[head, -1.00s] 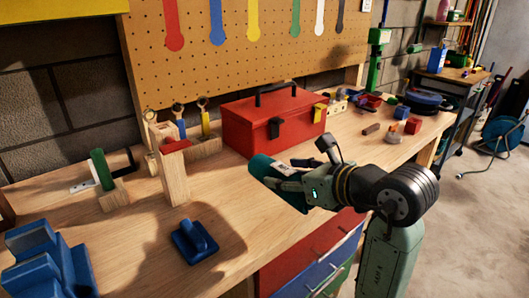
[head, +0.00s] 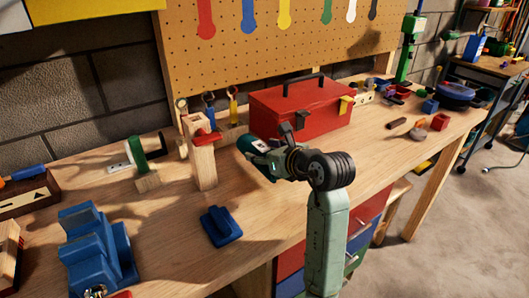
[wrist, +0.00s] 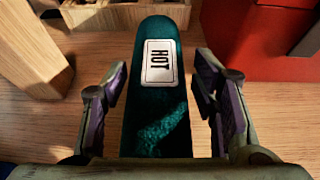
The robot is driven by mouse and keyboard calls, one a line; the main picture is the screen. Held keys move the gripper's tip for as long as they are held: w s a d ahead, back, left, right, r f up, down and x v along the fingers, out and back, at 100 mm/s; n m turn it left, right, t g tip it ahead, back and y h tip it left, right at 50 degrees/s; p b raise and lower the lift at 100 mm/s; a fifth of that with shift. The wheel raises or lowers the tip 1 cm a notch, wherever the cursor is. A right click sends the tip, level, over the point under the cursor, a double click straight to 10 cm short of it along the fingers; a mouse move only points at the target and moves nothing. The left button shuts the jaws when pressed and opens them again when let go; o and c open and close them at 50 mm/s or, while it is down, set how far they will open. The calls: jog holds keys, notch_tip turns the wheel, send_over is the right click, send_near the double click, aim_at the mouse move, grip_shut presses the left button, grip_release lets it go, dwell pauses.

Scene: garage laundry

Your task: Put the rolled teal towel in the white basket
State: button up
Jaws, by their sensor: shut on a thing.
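My gripper (head: 268,153) is shut on the rolled teal towel (head: 245,143) and holds it above the workbench, in front of the red toolbox. In the wrist view the towel (wrist: 160,112) lies lengthwise between the two fingers of my gripper (wrist: 160,78), and a white label reading HOT is on it. Part of the towel is hidden behind my gripper in the head view. The white basket is not seen in either view.
A red toolbox (head: 300,108) stands behind my gripper. A wooden post (head: 203,160) stands to its left. A blue tool (head: 220,227) and a blue vise (head: 95,245) lie on the wooden workbench (head: 170,220). Small blocks lie at right. Floor is open at lower right.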

jog(key=shift+f, duration=0.55)
jog(key=shift+f, duration=0.2)
jog(key=o, duration=1.3)
